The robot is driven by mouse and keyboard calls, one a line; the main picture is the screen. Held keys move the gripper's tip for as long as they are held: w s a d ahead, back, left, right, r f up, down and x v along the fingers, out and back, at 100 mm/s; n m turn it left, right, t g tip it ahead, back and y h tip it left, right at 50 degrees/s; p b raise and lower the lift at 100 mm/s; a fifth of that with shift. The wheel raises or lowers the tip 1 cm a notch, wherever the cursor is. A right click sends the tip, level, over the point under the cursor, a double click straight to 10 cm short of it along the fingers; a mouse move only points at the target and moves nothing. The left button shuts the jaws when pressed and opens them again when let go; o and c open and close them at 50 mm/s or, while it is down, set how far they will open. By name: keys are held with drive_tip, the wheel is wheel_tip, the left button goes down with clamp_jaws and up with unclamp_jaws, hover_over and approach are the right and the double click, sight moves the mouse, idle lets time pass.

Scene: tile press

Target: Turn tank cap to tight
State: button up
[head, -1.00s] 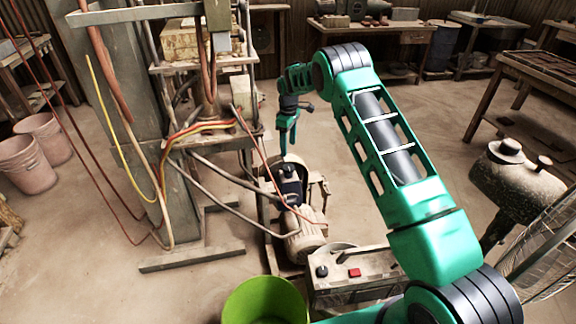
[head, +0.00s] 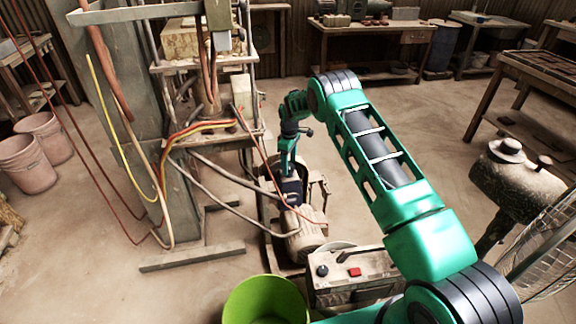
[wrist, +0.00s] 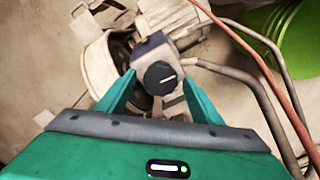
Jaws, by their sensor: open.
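The tank cap (wrist: 160,78) is a round black knob with a pale line on its top, on a grey block in the wrist view. My gripper (wrist: 158,88) is open, with one green finger on each side of the cap and visible gaps between fingers and cap. In the head view my gripper (head: 288,172) points down over the dark blue-grey block (head: 291,190) of the pump unit, and it hides the cap there.
A motor (head: 304,240) and a box with a red button (head: 355,271) stand close by. Hoses (head: 215,180) run from the press to the unit. A green bucket (head: 265,302) is in front, and a wire-guarded fan (head: 545,245) is at right.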

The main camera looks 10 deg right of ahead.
drive_tip(key=c, duration=1.1)
drive_tip(key=shift+o, duration=0.2)
drive_tip(key=shift+r+m, duration=0.1)
drive_tip(key=shift+m, duration=0.3)
drive_tip(key=m, duration=0.2)
drive_tip(key=shift+d+m, duration=0.1)
drive_tip(key=shift+m, duration=0.3)
drive_tip(key=m, duration=0.4)
drive_tip(key=shift+w+m, duration=0.1)
drive_tip(key=shift+m, duration=0.2)
drive_tip(key=m, duration=0.5)
drive_tip(key=shift+r+m, duration=0.1)
drive_tip(key=shift+m, duration=1.8)
